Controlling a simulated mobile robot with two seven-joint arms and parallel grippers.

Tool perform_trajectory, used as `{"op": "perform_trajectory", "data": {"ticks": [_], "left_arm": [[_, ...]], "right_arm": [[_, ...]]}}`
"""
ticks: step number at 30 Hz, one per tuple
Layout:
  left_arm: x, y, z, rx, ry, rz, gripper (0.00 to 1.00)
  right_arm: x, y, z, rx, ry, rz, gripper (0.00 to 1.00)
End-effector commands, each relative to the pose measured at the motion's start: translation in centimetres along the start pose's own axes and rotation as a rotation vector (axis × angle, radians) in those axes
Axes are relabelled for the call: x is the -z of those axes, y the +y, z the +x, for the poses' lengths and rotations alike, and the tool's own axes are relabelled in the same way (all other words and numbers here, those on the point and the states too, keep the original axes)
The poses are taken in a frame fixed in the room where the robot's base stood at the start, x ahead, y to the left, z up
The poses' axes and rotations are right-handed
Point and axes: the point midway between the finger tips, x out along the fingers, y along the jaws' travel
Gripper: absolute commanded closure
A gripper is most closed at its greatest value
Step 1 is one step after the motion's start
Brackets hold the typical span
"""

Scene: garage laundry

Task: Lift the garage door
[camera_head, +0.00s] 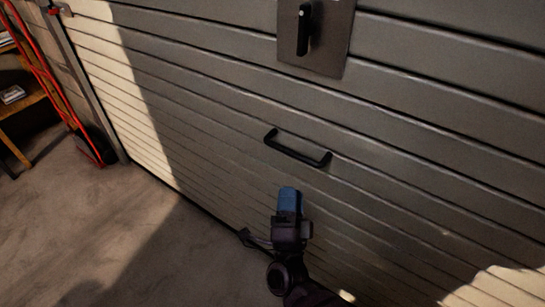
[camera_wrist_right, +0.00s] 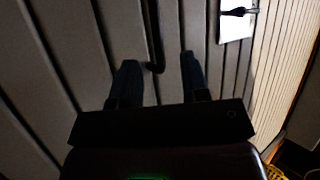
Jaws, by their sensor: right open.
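The garage door (camera_head: 215,120) is grey with horizontal slats. It stands down, its lower edge at the floor on the left. A black bar handle (camera_head: 298,150) is fixed to it at mid-picture. Above it is a metal plate (camera_head: 335,40) with a black latch (camera_head: 304,28). My right gripper (camera_head: 289,190), with blue fingers, is just below the handle in the head view, apart from it in the picture. In the right wrist view my gripper (camera_wrist_right: 160,70) is open, and the handle (camera_wrist_right: 153,40) ends between the fingertips; contact cannot be told. My left gripper is out of view.
A red hand truck (camera_head: 45,80) leans at the left beside the door frame. A wooden shelf (camera_head: 20,100) is at the far left. The concrete floor (camera_head: 100,230) at lower left is clear. A yellow item (camera_wrist_right: 275,172) shows at the wrist view's corner.

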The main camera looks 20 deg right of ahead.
Motion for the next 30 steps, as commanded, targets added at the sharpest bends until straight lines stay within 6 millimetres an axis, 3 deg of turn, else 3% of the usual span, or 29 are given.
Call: {"op": "perform_trajectory", "data": {"ticks": [1,8,24,30], "left_arm": [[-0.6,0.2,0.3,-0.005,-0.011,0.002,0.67],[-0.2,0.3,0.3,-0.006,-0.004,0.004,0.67],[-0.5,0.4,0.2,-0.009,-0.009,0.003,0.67],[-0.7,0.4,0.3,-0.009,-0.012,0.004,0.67]], "right_arm": [[-0.5,0.9,-0.5,-0.011,0.015,0.014,0.58],[-0.7,0.8,0.4,-0.006,0.055,0.049,0.58],[-0.3,0.8,8.6,-0.005,0.051,0.047,0.58],[-0.2,0.8,10.3,-0.007,0.050,0.046,0.58]]}}
